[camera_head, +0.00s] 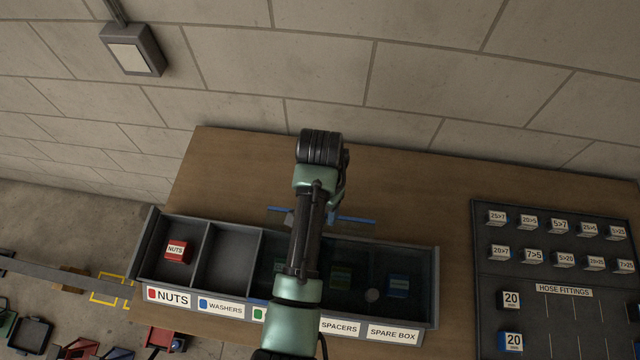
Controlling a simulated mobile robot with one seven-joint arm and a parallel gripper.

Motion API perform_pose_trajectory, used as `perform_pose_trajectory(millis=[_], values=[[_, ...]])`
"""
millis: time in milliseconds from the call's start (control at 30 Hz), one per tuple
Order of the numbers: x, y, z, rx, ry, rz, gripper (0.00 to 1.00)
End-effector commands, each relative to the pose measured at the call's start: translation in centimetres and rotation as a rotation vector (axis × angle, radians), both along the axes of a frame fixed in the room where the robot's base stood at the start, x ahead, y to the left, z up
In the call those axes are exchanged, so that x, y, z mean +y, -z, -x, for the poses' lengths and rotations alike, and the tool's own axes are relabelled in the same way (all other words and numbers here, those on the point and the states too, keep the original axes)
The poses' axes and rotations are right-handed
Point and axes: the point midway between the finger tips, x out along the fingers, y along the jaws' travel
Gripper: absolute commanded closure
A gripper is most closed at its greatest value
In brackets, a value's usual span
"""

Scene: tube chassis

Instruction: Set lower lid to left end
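A long dark tray (150,240) with compartments lies along the near edge of the table. I cannot tell whether one lid or two stacked lids lie there. The left compartments, labelled NUTS and WASHERS, are uncovered. My arm crosses in front of the tray's middle and hides the lid's left part. My gripper is hidden behind the arm, so its fingers and any contact do not show. A thin blue strip (355,220) shows at the tray's far edge, on both sides of my arm.
A red NUTS block (177,251) sits in the left compartment; the WASHERS compartment (230,262) is empty. Coloured blocks show dimly under the lid. A dark hose-fittings board (570,282) with several labelled blocks lies at the right. The table (410,190) behind the tray is clear up to the wall.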

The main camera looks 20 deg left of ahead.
Motion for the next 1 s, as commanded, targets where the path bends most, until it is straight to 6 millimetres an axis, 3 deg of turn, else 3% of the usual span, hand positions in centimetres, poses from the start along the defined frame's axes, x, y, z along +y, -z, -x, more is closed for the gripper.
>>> perform_pose_trajectory(millis=[100,300,633,1000], values=[[0.0,2.0,0.1,0.003,-0.001,0.001,0.38],[0.0,3.7,0.0,0.0,-0.001,0.0,0.38],[0.0,4.0,0.0,-0.002,-0.001,-0.001,0.38],[0.0,4.0,0.0,-0.002,-0.001,-0.001,1.0]])
